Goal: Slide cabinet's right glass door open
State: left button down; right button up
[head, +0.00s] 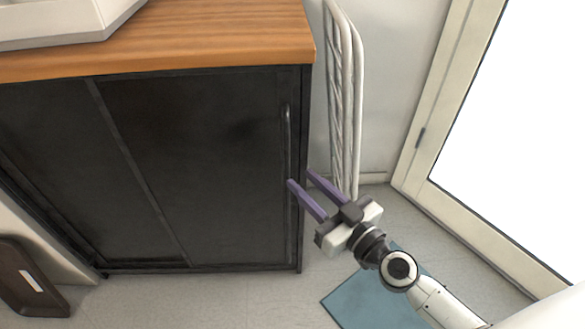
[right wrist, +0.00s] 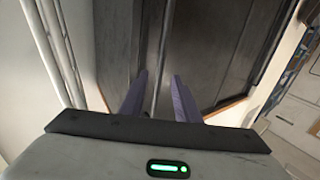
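The cabinet (head: 40,120) has a wooden top and dark sliding doors. Its right door (head: 190,150) is dark glass and appears closed, with its right edge at the cabinet's right side. A thin vertical handle (head: 287,130) runs along that edge. My right gripper (head: 299,177) is open, with two purple fingers apart at the lower part of the handle. In the right wrist view, the gripper (right wrist: 160,85) shows a gap between its fingers, and the handle (right wrist: 161,50) lines up with that gap. I cannot tell whether either finger touches it. My left gripper is out of view.
A white wire rack (head: 345,100) stands against the wall just right of the cabinet. A framed glass door (head: 450,110) is at the right. A blue mat (head: 365,305) lies on the floor under my right arm. A dark brown object (head: 25,280) is at the lower left.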

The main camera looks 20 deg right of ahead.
aim_at(289, 168)
jog(key=x, duration=0.5)
jog(key=shift+p, duration=0.3)
grip_shut()
